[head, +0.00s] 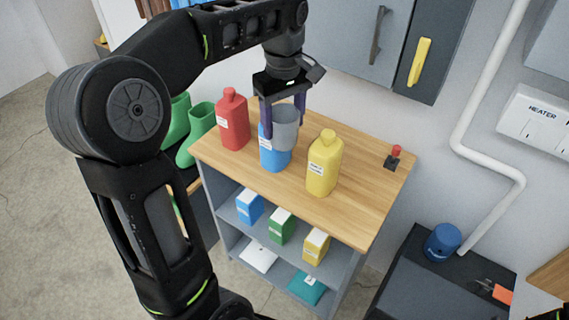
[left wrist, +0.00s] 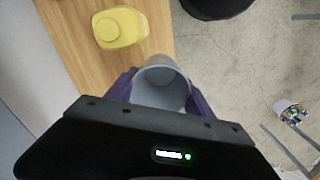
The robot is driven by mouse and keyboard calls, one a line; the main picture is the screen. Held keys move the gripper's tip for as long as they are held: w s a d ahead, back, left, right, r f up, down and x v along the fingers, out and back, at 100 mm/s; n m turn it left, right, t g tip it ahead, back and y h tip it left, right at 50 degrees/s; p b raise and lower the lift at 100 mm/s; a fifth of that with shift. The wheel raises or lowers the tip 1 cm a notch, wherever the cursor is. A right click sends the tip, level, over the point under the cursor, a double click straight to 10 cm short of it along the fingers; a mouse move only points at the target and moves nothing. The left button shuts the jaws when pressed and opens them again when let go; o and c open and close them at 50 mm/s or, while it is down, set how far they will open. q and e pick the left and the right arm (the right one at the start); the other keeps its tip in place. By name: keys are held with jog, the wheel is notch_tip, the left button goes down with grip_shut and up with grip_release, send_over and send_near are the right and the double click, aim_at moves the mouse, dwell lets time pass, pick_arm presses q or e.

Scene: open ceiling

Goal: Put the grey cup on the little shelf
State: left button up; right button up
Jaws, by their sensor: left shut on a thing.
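The grey cup (head: 285,128) is held upright between the purple fingers of my left gripper (head: 283,112), above the wooden top (head: 365,185) of a grey shelf unit. In the head view it partly covers the blue bottle (head: 273,158). In the left wrist view, the cup (left wrist: 161,84) shows its open mouth between the fingers (left wrist: 160,92), near the edge of the wooden top. A small wooden ledge (head: 552,276) shows at the right edge of the head view; I cannot tell which is the little shelf. My right gripper is not in view.
A red bottle (head: 233,122) and a yellow bottle (head: 324,165) stand on the wooden top, with a small red-knobbed device (head: 393,158) at its right. Grey cabinets (head: 375,40) hang behind. The top's right front is clear.

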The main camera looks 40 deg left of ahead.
aim_at(283, 139)
pick_arm(q)
notch_tip(283, 139, down, 13)
jog(key=shift+r, duration=0.15)
jog(key=shift+f, duration=2.25)
jog(key=shift+f, duration=0.15)
jog(key=o, duration=1.5)
jog(key=shift+c, duration=0.2)
notch_tip(283, 139, up, 12)
jog(key=shift+r, duration=0.2)
jog(key=shift+c, duration=0.3)
